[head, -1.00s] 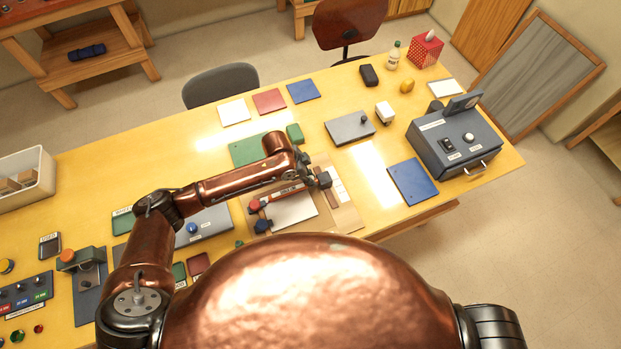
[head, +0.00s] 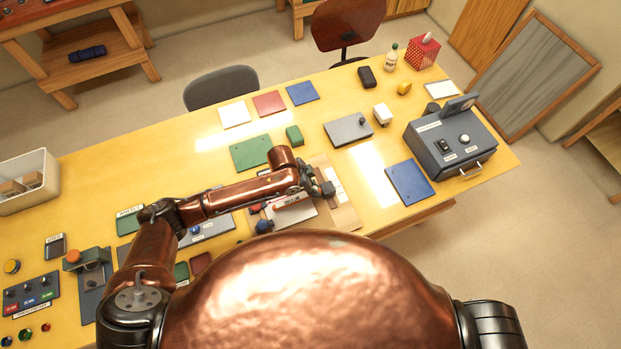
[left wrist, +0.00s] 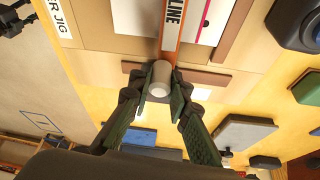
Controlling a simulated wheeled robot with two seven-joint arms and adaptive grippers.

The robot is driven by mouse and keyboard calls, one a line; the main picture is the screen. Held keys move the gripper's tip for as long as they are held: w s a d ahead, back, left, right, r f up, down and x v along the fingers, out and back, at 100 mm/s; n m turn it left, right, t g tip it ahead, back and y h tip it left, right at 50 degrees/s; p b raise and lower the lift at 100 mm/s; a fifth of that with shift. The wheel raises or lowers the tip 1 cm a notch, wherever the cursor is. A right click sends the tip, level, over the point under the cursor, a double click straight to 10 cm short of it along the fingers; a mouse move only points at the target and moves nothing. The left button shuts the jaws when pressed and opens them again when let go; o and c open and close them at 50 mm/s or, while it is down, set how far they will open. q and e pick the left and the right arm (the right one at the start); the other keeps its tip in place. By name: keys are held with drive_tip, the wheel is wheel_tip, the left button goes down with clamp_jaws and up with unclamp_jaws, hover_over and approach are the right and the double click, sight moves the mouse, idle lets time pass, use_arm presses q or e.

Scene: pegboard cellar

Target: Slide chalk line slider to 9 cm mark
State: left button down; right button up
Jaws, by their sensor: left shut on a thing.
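The chalk line slider is an orange-red bar with a white label, lying across a white sheet on the tan jig board (head: 346,217). The bar (head: 292,201) shows in the head view, and in the left wrist view its label (left wrist: 173,12) reads "LINE". My left gripper (head: 324,188) is over the bar's right end. In the left wrist view my left gripper (left wrist: 161,100) is shut on the slider's pale grey round knob (left wrist: 161,76). Scale marks are too small to read. My right gripper is out of view.
A green mat (head: 250,153) lies behind, a blue mat (head: 411,181) to the right. A grey control box (head: 450,140) stands farther right.

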use_arm(q)
drive_tip(key=shift+s+d+p, duration=0.2)
drive_tip(key=shift+s, duration=0.3)
drive_tip(key=shift+s+d+p, duration=0.15)
drive_tip(key=shift+s+p, duration=0.05)
drive_tip(key=shift+s, duration=0.25)
drive_tip(key=shift+f, duration=0.1)
drive_tip(key=c, duration=1.8)
unclamp_jaws()
drive_tip(key=v, duration=1.2)
